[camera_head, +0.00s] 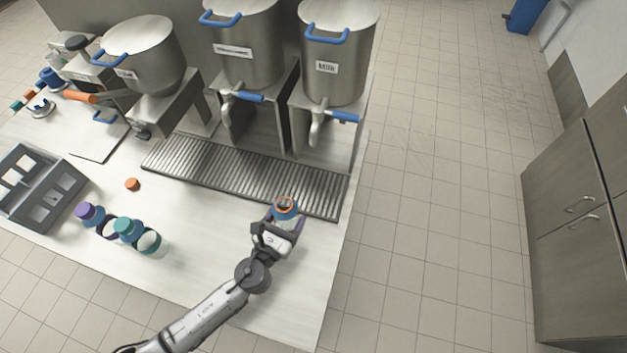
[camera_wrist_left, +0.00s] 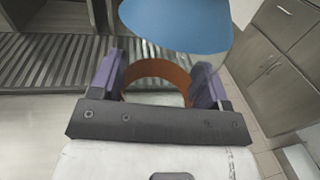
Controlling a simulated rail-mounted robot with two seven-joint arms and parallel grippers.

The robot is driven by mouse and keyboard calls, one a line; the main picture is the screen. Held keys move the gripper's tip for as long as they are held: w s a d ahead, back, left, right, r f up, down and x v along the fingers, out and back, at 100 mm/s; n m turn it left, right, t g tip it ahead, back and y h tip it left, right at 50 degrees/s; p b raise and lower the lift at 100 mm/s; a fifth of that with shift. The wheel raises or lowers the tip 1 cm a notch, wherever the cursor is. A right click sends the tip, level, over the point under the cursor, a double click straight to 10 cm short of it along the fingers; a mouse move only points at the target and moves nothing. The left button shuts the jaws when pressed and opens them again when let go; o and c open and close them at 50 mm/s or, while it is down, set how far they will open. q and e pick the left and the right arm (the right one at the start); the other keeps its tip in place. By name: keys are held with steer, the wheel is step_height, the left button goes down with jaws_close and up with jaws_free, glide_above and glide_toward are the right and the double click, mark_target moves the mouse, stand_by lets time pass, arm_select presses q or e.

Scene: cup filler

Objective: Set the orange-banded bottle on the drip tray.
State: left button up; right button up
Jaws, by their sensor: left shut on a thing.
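The orange-banded bottle (camera_head: 285,208) is at the front edge of the drip tray, near its right end. It shows an orange ring and a blue part from above. My left gripper (camera_head: 281,222) is shut on it from the front. In the left wrist view the orange band (camera_wrist_left: 157,73) sits between the purple fingers, with a blue part of the bottle (camera_wrist_left: 178,25) above it. The drip tray (camera_head: 230,172) is a long ribbed metal grate, also behind the fingers in the wrist view (camera_wrist_left: 45,60). I cannot tell whether the bottle's base touches anything. My right gripper is not in view.
Tall steel dispensers with blue-handled taps (camera_head: 338,60) stand behind the tray. An orange cap (camera_head: 132,184), purple-topped and teal-topped bottles (camera_head: 126,229) and a grey rack (camera_head: 38,190) are to the left. The table's right edge is close to the gripper.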

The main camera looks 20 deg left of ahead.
arm_select(q)
steer(key=w, duration=0.5)
steer(key=w+d+b, duration=0.1)
steer(key=w, duration=0.4)
steer(key=w+f, duration=0.1)
steer(key=w, duration=0.5)
steer(key=shift+d+b, duration=0.15)
steer(key=shift+b, duration=0.2)
steer(key=shift+f, duration=0.15)
steer(key=shift+s, duration=0.2)
steer(key=shift+w, duration=0.1)
